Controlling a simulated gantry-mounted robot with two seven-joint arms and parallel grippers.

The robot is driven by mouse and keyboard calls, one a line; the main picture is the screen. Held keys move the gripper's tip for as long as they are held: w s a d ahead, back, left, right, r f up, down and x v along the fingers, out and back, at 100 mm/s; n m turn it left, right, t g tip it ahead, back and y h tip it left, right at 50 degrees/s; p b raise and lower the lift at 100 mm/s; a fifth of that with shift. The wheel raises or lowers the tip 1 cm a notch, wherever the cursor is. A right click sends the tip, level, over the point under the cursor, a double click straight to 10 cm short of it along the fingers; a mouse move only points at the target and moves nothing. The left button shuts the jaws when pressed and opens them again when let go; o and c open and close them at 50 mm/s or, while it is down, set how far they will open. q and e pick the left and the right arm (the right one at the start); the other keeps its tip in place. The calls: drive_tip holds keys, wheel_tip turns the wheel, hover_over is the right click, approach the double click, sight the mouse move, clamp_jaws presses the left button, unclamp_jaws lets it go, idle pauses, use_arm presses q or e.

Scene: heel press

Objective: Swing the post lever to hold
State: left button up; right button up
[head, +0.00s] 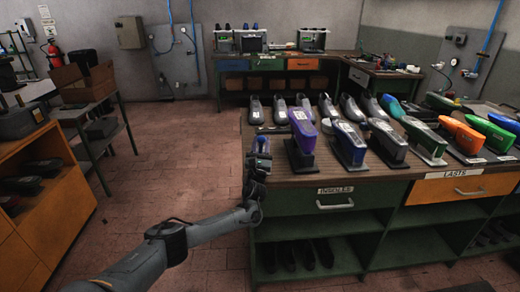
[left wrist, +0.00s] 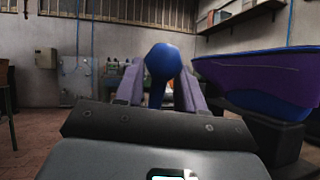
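My left gripper (head: 262,150) is raised at the near left corner of the green bench, just left of the purple last (head: 302,129) on its dark stand. In the left wrist view a blue ball knob (left wrist: 163,61) on a blue shaft (left wrist: 157,92) stands between the two pale purple fingers of my left gripper (left wrist: 159,80). The fingers are apart, one on each side of it; I cannot tell whether they press on it. The purple last (left wrist: 255,75) is close on the right there. My right gripper is not in view.
An orange shelf unit (head: 60,205) stands at the left. The tiled floor between is clear.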

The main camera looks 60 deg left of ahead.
use_arm(q)
drive_tip(key=shift+s+d+f+p, duration=0.3)
drive_tip(key=shift+d, duration=0.1)
drive_tip(key=p+v, duration=0.1)
drive_tip(key=v, duration=0.1)
drive_tip(key=p+v, duration=0.1)
drive_tip(key=v, duration=0.1)
drive_tip(key=shift+s+d+r, duration=0.1)
drive_tip(key=shift+d+r, duration=0.15)
drive_tip(key=s+d+p, duration=0.4)
drive_tip(key=s+d, duration=0.3)
drive_tip(key=d, duration=0.1)
drive_tip(key=shift+s+d, duration=0.2)
drive_tip(key=shift+s, duration=0.15)
drive_tip(key=shift+f, duration=0.2)
